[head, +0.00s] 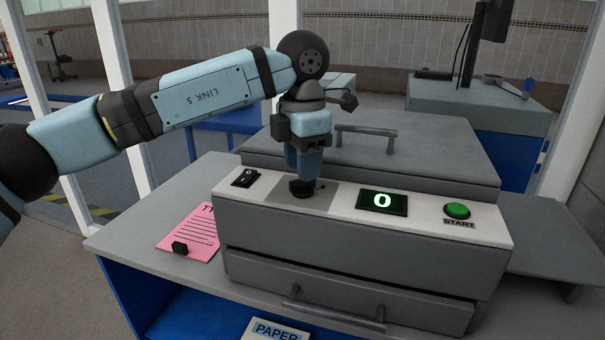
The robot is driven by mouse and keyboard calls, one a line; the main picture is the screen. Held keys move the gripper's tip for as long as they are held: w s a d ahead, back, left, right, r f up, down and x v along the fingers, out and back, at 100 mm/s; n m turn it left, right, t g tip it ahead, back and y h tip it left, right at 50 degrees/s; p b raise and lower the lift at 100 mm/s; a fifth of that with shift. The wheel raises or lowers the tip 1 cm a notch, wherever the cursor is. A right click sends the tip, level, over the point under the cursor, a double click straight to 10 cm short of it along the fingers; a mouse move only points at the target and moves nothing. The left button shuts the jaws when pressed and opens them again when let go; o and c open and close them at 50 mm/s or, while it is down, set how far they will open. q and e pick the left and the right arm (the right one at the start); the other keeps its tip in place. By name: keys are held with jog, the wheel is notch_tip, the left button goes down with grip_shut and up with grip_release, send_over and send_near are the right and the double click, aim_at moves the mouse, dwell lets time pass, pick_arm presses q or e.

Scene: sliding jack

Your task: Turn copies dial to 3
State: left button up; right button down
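The copier (350,250) stands on a grey table, with a pale control strip along its front top edge. The copies dial (301,190) is a small black knob on a grey patch of that strip. The display (382,201) to its right reads a green 0. My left gripper (302,178) points straight down over the dial, with its fingertips at or right around the knob. The fingers hide part of the knob, and I cannot tell whether they grip it. My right gripper is not in view.
A green START button (457,211) and a black power switch (244,177) sit on the strip. The copier lid has a handle (366,132) behind my gripper. A pink sheet (196,235) with a black block lies left on the table. A PAPER label (275,330) shows below.

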pick_arm(q)
notch_tip(320, 180, up, 11)
dwell(0.3)
